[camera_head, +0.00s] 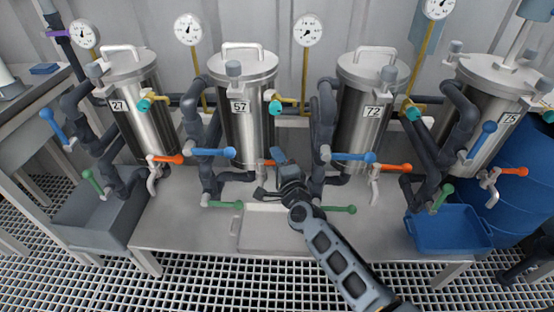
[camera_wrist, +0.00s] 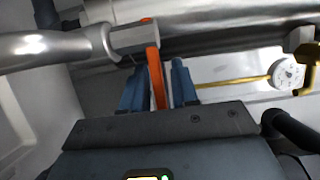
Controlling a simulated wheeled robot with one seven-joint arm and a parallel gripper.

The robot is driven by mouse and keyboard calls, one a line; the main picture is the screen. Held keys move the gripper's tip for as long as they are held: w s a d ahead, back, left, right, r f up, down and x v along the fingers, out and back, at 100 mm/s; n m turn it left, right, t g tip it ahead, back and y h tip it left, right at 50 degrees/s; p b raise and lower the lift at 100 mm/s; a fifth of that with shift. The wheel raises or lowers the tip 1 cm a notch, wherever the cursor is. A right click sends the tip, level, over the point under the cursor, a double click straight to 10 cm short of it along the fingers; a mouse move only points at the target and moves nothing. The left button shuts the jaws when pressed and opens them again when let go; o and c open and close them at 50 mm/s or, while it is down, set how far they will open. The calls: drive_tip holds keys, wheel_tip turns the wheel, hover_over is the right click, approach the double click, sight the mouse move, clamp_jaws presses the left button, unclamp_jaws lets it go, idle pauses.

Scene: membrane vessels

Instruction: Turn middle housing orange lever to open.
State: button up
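Steel housing 57 (camera_head: 247,125) stands left of centre in the head view, with its orange lever (camera_head: 263,163) low at its front, partly hidden by my gripper (camera_head: 272,170). In the wrist view the orange lever (camera_wrist: 157,78) points down from a steel valve body (camera_wrist: 134,38). It lies between the two blue fingers of my gripper (camera_wrist: 160,88), one on each side. The fingers look open around the lever, with a narrow gap; contact is not clear.
Steel housings 27 (camera_head: 143,105), 72 (camera_head: 366,110) and 75 (camera_head: 490,115) stand alongside, with their own levers. Dark pipes and a blue-handled lever (camera_head: 213,152) are close by. A pale tray (camera_head: 262,235) lies on the bench below; a blue bin (camera_head: 445,230) stands right.

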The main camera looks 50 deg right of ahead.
clamp_jaws()
drive_tip(key=shift+a+r+p, duration=0.1)
drive_tip(key=shift+r+p, duration=0.05)
drive_tip(key=shift+p, duration=0.55)
drive_tip(key=m+g+h+p, duration=0.1)
drive_tip(key=p, duration=0.1)
drive_tip(key=m+g+h+p, duration=0.1)
drive_tip(key=h+p, duration=0.1)
drive_tip(key=s+a+m+g+h+p, duration=0.1)
drive_tip(key=p, duration=0.1)
drive_tip(key=shift+m+g, duration=0.3)
drive_tip(key=shift+s+a+f+m+g+h+p, duration=0.1)
drive_tip(key=shift+s+a+m+g+h+p, duration=0.1)
drive_tip(key=shift+m+g+h, duration=0.5)
drive_tip(key=shift+s+a+f+m+g+h+p, duration=0.1)
drive_tip(key=shift+a+m+g+h, duration=0.05)
drive_tip(key=shift+m+g+h, duration=0.55)
drive_tip(key=shift+o, duration=0.9)
unclamp_jaws()
